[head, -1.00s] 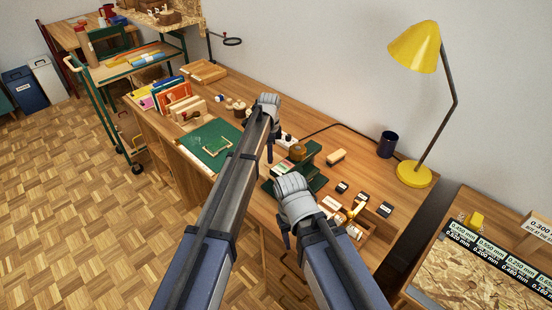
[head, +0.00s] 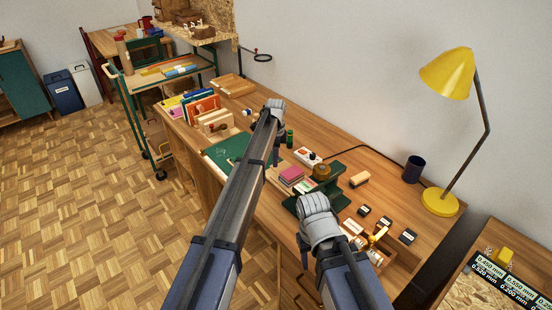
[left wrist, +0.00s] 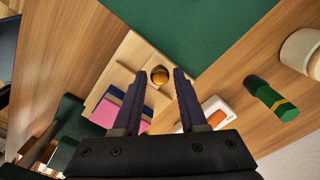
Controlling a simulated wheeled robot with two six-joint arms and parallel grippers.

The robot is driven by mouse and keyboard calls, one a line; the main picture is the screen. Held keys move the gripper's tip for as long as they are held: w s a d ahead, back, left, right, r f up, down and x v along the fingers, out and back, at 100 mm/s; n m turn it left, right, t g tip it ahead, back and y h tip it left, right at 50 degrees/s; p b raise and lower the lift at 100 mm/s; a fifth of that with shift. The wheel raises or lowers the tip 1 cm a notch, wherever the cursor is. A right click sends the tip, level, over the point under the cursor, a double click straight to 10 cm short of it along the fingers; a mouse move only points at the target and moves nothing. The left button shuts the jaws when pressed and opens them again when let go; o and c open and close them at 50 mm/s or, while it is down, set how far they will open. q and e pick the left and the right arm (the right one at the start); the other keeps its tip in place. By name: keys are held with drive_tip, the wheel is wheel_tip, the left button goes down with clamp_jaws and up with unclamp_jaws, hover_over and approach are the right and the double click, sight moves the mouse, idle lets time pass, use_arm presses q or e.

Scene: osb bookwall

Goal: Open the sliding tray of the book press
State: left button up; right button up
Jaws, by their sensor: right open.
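The book press is a dark green body (head: 335,186) with a brass top (head: 321,171) on the desk. The left wrist view shows part of its green body (left wrist: 68,118) and a pale wooden tray (left wrist: 133,52) with a round brass knob (left wrist: 160,75). Pink and blue books (left wrist: 118,112) lie on the tray. My left gripper (left wrist: 158,72) is open over the tray, the knob appearing between its fingertips; contact cannot be told. In the head view it (head: 276,160) hangs left of the press. My right gripper (head: 304,258) is open and empty at the desk's front, near the press.
A green mat (head: 226,148) lies left of the press. Small dark blocks (head: 385,222) lie to the right, before the yellow lamp (head: 440,202).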

use_arm(q)
drive_tip(key=shift+r, duration=0.1)
use_arm(e)
drive_tip(key=shift+r, duration=0.1)
use_arm(q)
wheel_tip(320, 180, up, 8)
drive_tip(key=p, duration=0.8)
drive_tip(key=shift+f, duration=0.2)
use_arm(e)
wheel_tip(320, 180, up, 8)
drive_tip(key=shift+f, duration=0.2)
use_arm(q)
drive_tip(key=s+d+n+y, duration=0.1)
drive_tip(key=s+n, duration=1.3)
drive_tip(key=s, duration=2.8)
drive_tip(key=shift+s+d, duration=0.4)
drive_tip(key=shift+d, duration=0.4)
